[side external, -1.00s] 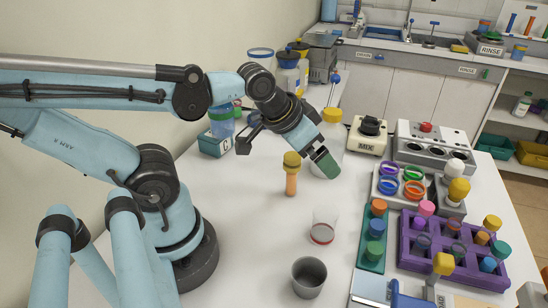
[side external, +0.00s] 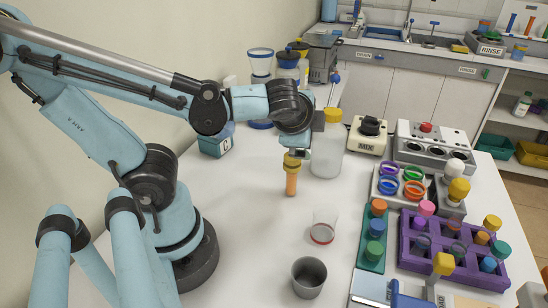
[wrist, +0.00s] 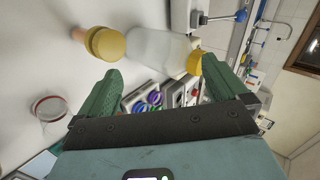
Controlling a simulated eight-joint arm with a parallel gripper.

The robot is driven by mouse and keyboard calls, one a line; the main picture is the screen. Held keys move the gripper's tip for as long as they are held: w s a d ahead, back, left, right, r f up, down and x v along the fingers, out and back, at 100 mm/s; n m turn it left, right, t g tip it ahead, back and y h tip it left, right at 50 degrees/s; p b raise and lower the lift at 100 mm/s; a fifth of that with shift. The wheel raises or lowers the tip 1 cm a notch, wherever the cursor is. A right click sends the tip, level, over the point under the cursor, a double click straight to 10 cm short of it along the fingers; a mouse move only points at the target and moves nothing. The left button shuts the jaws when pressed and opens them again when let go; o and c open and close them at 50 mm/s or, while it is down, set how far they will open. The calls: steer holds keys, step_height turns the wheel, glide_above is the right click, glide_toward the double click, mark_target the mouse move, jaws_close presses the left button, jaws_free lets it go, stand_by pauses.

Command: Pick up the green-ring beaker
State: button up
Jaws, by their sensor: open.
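The green-ring beaker (side external: 388,185) appears to sit in a light rack (side external: 376,192) with purple-, blue- and orange-ring beakers, right of centre in the side view. In the side view my gripper (side external: 298,154) is well left of the rack, above or in front of the orange tube with a yellow cap (side external: 291,182).
A large translucent bottle with a yellow cap (side external: 328,156) stands close to my gripper. A red-ring beaker (side external: 323,228) and a grey cup (side external: 309,276) stand in front. A purple rack (side external: 405,250) and a green rack (side external: 371,255) hold capped tubes. The table's left middle is clear.

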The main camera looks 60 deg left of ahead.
steer(key=s+a+m+g+y, duration=0.2)
steer(key=s+a+g, duration=0.1)
steer(key=a, duration=0.4)
steer(key=s+a+f+m+g+y, duration=0.1)
steer(key=s+a+m+g+y, duration=0.1)
steer(key=a, duration=0.5)
steer(key=s+a+m+g+y, duration=0.2)
steer(key=s+a+m+g, duration=0.2)
steer(key=a, duration=0.4)
steer(key=shift+s+f+y, duration=0.4)
steer(key=shift+s, duration=0.05)
steer(key=shift+s+x, duration=0.15)
steer(key=shift+x, duration=1.15)
steer(key=shift+s+x, duration=0.15)
steer(key=shift+x, duration=1.15)
steer(key=shift+d, duration=0.15)
steer(key=c, duration=1.2)
steer(key=shift+o, duration=0.2)
steer(key=shift+r, duration=0.1)
